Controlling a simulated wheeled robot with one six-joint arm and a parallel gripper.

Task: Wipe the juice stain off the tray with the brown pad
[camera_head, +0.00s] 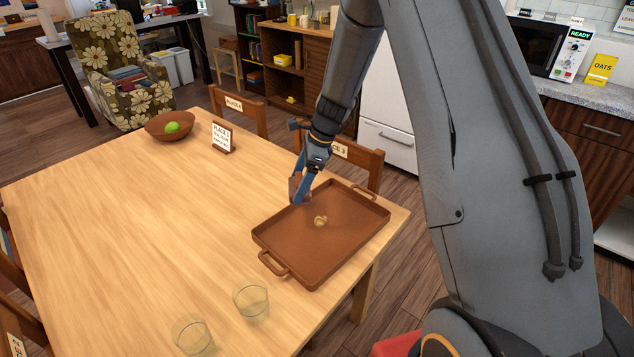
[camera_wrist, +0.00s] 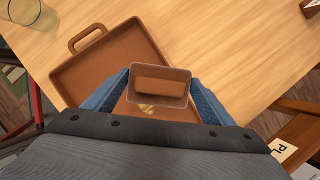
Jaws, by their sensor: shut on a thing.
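The brown tray (camera_head: 345,245) lies on the wooden table, with a handle at each end. A pale yellowish juice stain (camera_head: 320,220) is on its floor, left of the middle. My gripper (camera_head: 301,192) is shut on the brown pad (camera_head: 294,186), at the tray's far left rim. The wrist view shows the pad (camera_wrist: 160,87) between the blue fingers, with the tray (camera_wrist: 105,60) below and part of the stain (camera_wrist: 146,108) just past the pad. The pad looks raised over the tray; its exact height is hard to tell.
Two clear glasses (camera_head: 250,299) (camera_head: 192,335) stand on the table in front of the tray. A brown bowl (camera_head: 168,125) with a green fruit and a place sign (camera_head: 222,137) stand farther back. Chairs (camera_head: 355,160) line the far side. The table's left and middle are clear.

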